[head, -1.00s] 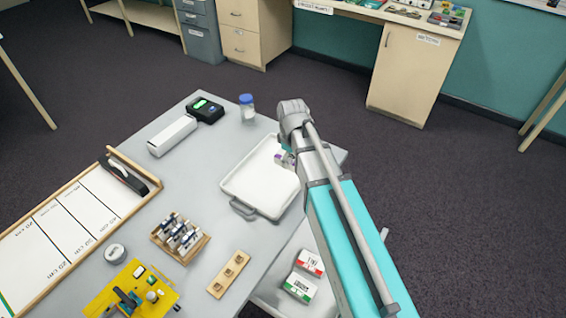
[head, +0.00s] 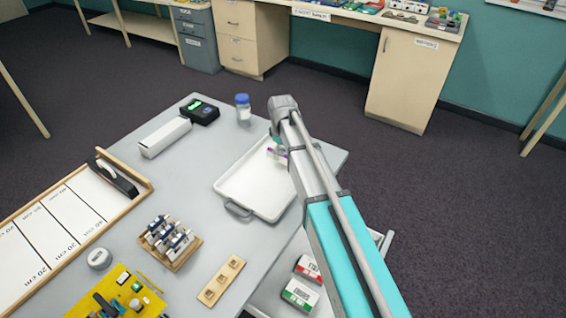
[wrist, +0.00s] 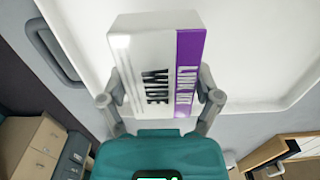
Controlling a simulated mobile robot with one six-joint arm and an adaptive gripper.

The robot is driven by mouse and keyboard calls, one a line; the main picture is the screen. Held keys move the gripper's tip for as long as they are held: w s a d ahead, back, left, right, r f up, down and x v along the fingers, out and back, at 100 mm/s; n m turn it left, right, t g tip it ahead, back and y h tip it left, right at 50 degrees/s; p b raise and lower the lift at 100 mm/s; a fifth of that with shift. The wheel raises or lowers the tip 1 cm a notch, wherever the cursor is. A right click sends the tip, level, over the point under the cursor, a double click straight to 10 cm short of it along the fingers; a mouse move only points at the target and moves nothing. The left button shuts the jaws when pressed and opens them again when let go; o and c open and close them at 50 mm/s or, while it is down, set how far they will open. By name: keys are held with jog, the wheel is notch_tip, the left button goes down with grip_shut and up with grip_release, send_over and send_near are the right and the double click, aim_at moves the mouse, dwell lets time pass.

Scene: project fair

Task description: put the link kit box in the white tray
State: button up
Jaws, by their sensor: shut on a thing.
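The link kit box (wrist: 158,70) is white with a purple side band and the words "LINK KIT" and "WIDE" in the wrist view. My gripper (wrist: 160,92) is shut on it, one finger on each side. In the head view, only a small purple and white bit of the box (head: 279,152) shows beside my arm, over the far part of the white tray. The white tray (head: 245,190) lies on the grey table and looks empty otherwise. In the wrist view the tray floor (wrist: 245,50) fills the area behind the box. I cannot tell whether the box touches the tray.
A blue-capped jar (head: 243,108), a black device (head: 200,112) and a long white box (head: 165,137) stand beyond the tray. A wooden rack (head: 170,243) and a wooden strip (head: 221,280) lie nearer. Red and green boxes (head: 300,294) sit on a lower surface.

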aim_at(281, 158)
jog(key=shift+f, duration=0.1)
dwell(0.3)
jog(key=shift+w+a+f+b, duration=0.1)
jog(key=shift+w+f+b, duration=0.45)
jog(key=shift+f+b, duration=0.1)
jog(key=shift+s+f+b, duration=0.1)
jog(key=shift+f+b, duration=1.25)
jog(key=shift+f, duration=0.05)
jog(key=shift+f, duration=0.1)
jog(key=o, duration=1)
jog(key=shift+c, duration=0.2)
jog(key=shift+r, duration=0.2)
notch_tip(281, 158, up, 12)
jog(key=p, duration=1.2)
